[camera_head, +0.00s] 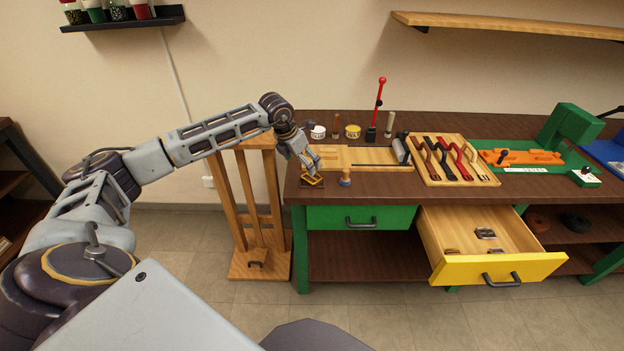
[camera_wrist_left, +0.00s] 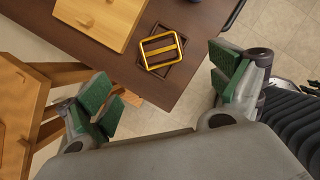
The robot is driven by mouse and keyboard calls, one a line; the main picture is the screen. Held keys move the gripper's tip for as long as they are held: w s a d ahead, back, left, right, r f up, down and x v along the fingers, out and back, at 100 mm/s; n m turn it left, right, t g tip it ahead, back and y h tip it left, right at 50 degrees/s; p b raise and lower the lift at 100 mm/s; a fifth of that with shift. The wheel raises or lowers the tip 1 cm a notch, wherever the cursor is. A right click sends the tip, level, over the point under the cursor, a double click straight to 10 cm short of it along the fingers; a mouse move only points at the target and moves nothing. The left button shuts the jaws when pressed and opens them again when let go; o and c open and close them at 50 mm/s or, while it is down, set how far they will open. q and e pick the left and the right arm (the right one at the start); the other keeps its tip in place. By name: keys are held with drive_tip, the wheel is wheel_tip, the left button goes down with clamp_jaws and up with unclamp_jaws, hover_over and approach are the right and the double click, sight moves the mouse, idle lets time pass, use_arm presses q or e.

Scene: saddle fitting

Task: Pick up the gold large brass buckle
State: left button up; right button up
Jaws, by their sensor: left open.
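The gold buckle (camera_wrist_left: 161,50) is a rectangular frame with a centre bar. It lies on a small dark frame-like piece (camera_wrist_left: 181,66) near the left front corner of the workbench. In the head view the gold buckle (camera_head: 313,181) shows just below my left gripper (camera_head: 310,165). In the left wrist view my left gripper (camera_wrist_left: 165,95) is open, its green pads wide apart and empty, with the buckle beyond the fingertips and between their lines. I cannot tell the exact gap between them. My right gripper is not in view.
A strap tray (camera_head: 452,178) lies farther right. The yellow drawer (camera_head: 498,267) stands open with metal pieces inside. A wooden stand (camera_head: 258,262) is left of the bench.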

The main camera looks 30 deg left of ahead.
sight(312, 179)
use_arm(q)
drive_tip(key=x, duration=0.3)
drive_tip(key=shift+w+f, duration=0.1)
drive_tip(key=shift+f, duration=0.1)
drive_tip(key=shift+f, duration=0.1)
